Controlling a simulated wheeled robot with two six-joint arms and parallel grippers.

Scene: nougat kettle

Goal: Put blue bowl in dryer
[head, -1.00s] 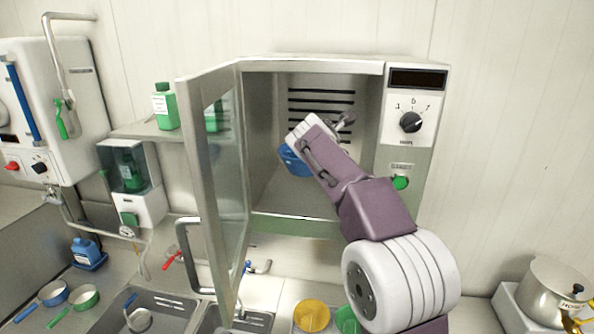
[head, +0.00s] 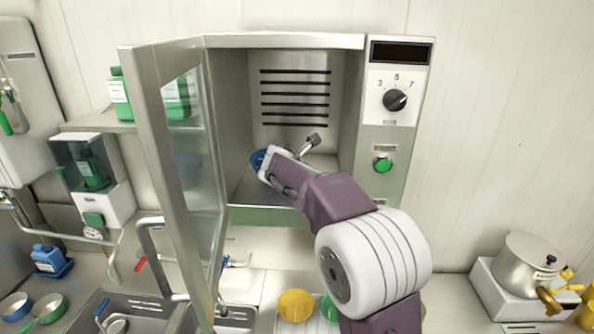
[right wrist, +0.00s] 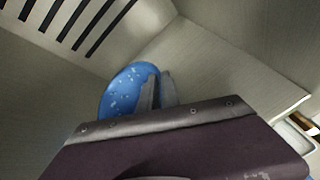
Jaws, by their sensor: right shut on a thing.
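The blue bowl (head: 258,160) is inside the open dryer (head: 285,41), low in the chamber toward its left side. My right gripper (head: 268,168) reaches in through the opening and is shut on the bowl, covering most of it in the head view. In the right wrist view the bowl (right wrist: 122,88) is tilted, with pale specks on it, and the fingers (right wrist: 156,92) meet its right edge. I cannot tell whether the bowl touches the chamber floor. The dryer door (head: 160,170) stands open to the left. My left gripper is not in view.
The slotted back wall (head: 295,97) is behind the bowl. The dryer's knob (head: 395,100) and green button (head: 382,165) are to the right. A yellow bowl (head: 296,306) lies below. A steel pot (head: 528,262) stands at the far right.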

